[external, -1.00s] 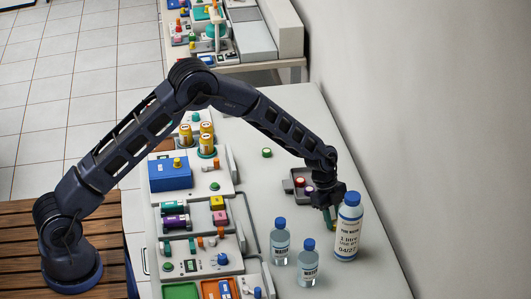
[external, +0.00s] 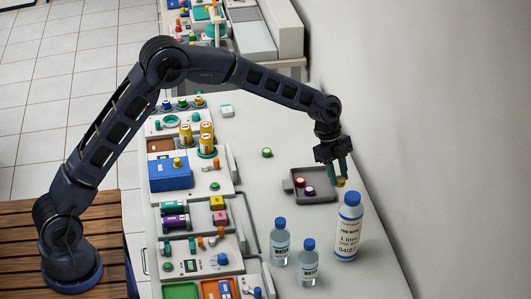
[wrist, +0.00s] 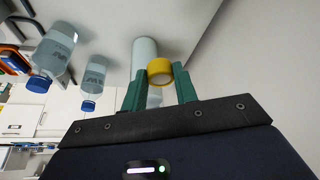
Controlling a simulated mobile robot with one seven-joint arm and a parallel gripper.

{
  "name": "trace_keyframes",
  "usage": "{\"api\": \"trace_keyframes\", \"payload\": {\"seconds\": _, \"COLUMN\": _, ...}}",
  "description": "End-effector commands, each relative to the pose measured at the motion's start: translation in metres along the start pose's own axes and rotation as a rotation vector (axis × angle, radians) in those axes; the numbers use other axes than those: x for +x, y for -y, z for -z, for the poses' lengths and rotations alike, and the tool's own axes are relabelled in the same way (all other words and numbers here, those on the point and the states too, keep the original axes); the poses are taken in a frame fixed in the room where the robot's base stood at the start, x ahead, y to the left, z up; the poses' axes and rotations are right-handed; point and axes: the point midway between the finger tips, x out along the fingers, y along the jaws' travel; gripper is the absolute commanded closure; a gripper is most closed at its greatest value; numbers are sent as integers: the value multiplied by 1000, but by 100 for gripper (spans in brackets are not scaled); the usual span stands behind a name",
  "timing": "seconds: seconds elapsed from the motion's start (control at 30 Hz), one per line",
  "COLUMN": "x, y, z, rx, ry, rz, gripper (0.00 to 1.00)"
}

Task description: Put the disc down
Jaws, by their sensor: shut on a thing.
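A yellow disc (wrist: 160,71) is pinched between the two green fingertips of my gripper (wrist: 160,88) in the wrist view. In the external view the yellow disc (external: 340,183) shows at the tips of my gripper (external: 341,174), held above the table. It is beside the right edge of a dark grey tray (external: 318,196) and behind the large bottle. The tray holds a red disc (external: 300,182) and a purple disc (external: 309,190). A green disc (external: 267,153) lies on the table behind the tray.
A large white bottle (external: 348,232) with a blue cap stands just in front of my gripper. Two small water bottles (external: 280,243) (external: 308,264) stand to its left. Equipment panels and a blue box (external: 170,174) line the left side. The wall is close on the right.

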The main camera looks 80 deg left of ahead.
Motion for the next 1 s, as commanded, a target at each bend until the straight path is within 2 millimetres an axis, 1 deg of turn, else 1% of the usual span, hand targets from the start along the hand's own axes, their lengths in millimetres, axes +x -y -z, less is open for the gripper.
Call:
{"api": "trace_keyframes", "payload": {"seconds": 0.03, "x": -6, "y": 0, "z": 2, "rx": 1, "ry": 0, "rz": 1, "gripper": 92}}
{"api": "trace_keyframes", "payload": {"seconds": 0.17, "x": -17, "y": 2, "z": 3, "rx": -8, "ry": 1, "rz": 4, "gripper": 92}}
{"api": "trace_keyframes", "payload": {"seconds": 0.27, "x": -26, "y": 9, "z": -8, "rx": -45, "ry": 3, "rz": 19, "gripper": 92}}
{"api": "trace_keyframes", "payload": {"seconds": 0.37, "x": -38, "y": 22, "z": -32, "rx": -120, "ry": 5, "rz": 49, "gripper": 92}}
{"api": "trace_keyframes", "payload": {"seconds": 0.6, "x": -72, "y": 56, "z": -109, "rx": -348, "ry": 6, "rz": 144, "gripper": 92}}
{"api": "trace_keyframes", "payload": {"seconds": 0.7, "x": -84, "y": 65, "z": -135, "rx": -424, "ry": 4, "rz": 174, "gripper": 92}}
{"api": "trace_keyframes", "payload": {"seconds": 0.8, "x": -93, "y": 71, "z": -153, "rx": -478, "ry": 2, "rz": 197, "gripper": 92}}
{"api": "trace_keyframes", "payload": {"seconds": 0.87, "x": -96, "y": 74, "z": -160, "rx": -499, "ry": 1, "rz": 206, "gripper": 92}}
{"api": "trace_keyframes", "payload": {"seconds": 0.93, "x": -96, "y": 75, "z": -166, "rx": -515, "ry": 1, "rz": 212, "gripper": 92}}
{"api": "trace_keyframes", "payload": {"seconds": 1.0, "x": -90, "y": 75, "z": -170, "rx": -521, "ry": 1, "rz": 212, "gripper": 92}}
